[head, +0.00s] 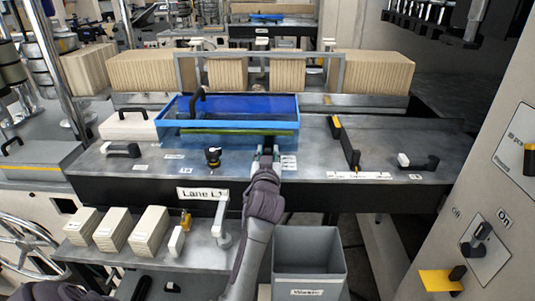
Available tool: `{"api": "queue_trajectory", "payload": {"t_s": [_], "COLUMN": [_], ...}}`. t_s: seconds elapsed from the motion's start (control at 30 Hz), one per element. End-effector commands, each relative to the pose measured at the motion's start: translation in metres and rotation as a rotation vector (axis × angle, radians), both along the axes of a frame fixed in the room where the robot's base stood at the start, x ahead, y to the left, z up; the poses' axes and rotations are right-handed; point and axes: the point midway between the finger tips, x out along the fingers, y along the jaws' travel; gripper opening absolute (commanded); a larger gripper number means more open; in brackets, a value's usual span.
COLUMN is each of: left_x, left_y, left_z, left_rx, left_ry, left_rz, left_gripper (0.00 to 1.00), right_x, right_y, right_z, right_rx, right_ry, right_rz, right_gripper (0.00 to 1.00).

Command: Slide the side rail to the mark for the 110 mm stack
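My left gripper (265,155) is at the front right of the blue guard, left of and apart from the bar. Its fingers are small and partly hidden, so I cannot tell whether they are open or hold something. My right gripper is not in view.
The blue guard (228,141) has a black handle. A black lever (418,161) is right of the bar and a black knob (212,156) left of my gripper. Stacks of board (371,72) stand behind. A grey bin (308,260) is below the table.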

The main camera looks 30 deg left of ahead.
Motion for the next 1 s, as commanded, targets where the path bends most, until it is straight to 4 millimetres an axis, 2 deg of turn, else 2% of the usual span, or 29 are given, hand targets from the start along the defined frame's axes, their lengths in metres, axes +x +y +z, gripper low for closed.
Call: {"api": "queue_trajectory", "payload": {"t_s": [0.3, 0.43, 0.8, 1.0], "left_x": [0.0, 0.0, 0.0, 0.001], "left_y": [0.0, 0.0, 0.0, 0.0], "left_z": [0.002, 0.01, 0.077, 0.097], "left_rx": [0.001, 0.002, 0.001, 0.002], "left_ry": [-0.003, -0.006, -0.007, -0.003], "left_rz": [0.0, 0.0, 0.0, 0.0], "left_gripper": [0.46, 0.46, 0.46, 0.46], "right_x": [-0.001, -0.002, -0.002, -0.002], "right_y": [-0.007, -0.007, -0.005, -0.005], "right_z": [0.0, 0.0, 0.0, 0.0], "right_rx": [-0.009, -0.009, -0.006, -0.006], "right_ry": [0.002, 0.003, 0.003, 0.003], "right_rz": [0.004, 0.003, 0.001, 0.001], "right_gripper": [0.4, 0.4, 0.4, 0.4]}}
